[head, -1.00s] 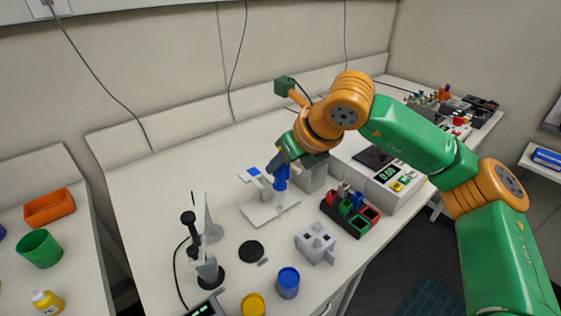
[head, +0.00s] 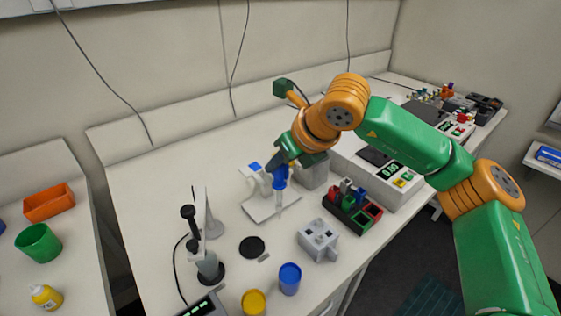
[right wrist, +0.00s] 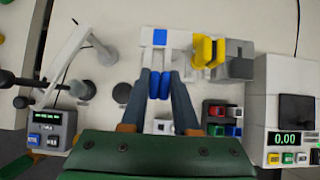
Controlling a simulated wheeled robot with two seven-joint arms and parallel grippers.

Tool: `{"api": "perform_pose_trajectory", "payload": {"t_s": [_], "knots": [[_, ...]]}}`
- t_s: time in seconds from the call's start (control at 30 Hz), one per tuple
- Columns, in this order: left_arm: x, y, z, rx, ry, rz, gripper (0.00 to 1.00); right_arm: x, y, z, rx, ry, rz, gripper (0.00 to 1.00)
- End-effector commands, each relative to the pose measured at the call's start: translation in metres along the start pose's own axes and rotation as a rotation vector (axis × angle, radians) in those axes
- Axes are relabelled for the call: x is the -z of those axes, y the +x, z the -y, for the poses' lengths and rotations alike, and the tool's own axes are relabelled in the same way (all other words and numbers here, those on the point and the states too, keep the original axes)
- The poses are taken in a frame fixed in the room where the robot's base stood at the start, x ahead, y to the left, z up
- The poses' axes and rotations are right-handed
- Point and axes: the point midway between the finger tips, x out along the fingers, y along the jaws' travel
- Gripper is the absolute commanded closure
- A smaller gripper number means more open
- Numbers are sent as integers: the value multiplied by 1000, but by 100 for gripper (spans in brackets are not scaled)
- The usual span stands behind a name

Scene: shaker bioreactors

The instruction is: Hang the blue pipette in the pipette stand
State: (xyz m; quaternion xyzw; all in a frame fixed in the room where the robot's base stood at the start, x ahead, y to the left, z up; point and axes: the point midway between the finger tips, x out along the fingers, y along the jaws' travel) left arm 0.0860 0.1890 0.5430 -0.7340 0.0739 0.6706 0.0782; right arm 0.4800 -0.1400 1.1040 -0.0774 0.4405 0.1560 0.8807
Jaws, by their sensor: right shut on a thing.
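The blue pipette (head: 281,177) is held upright in my right gripper (head: 283,163), with its pale tip pointing down. The white pipette stand (head: 258,210) has a flat base and a blue patch on top. In the head view the pipette hangs in front of the stand's right side. In the right wrist view my right gripper (right wrist: 159,88) is shut on the blue pipette (right wrist: 159,84), and the stand's blue patch (right wrist: 160,37) lies just beyond it. I cannot tell whether pipette and stand touch. My left gripper is out of view.
A grey block (head: 313,172) stands close behind the pipette. A rack with coloured pieces (head: 352,208) and a light grey block (head: 318,240) stand to the right and front. A black disc (head: 252,247), a blue cup (head: 290,279) and a yellow cup (head: 253,302) are nearer.

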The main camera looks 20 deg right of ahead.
Motion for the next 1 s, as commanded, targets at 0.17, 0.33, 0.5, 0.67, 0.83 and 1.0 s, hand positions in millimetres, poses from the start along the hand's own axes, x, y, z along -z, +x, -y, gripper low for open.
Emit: {"api": "perform_pose_trajectory", "payload": {"t_s": [0.17,0.33,0.5,0.67,0.83,1.0], "knots": [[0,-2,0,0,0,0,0,-2,0,0,0,1,0,100],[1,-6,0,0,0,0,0,-8,4,0,-2,2,0,100],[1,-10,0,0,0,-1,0,-14,8,0,-2,2,-1,100],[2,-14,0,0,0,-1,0,-20,12,0,-1,1,1,100],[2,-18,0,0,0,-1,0,-25,17,0,-1,1,-1,100],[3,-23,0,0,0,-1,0,-31,21,0,-2,2,0,100]]}}
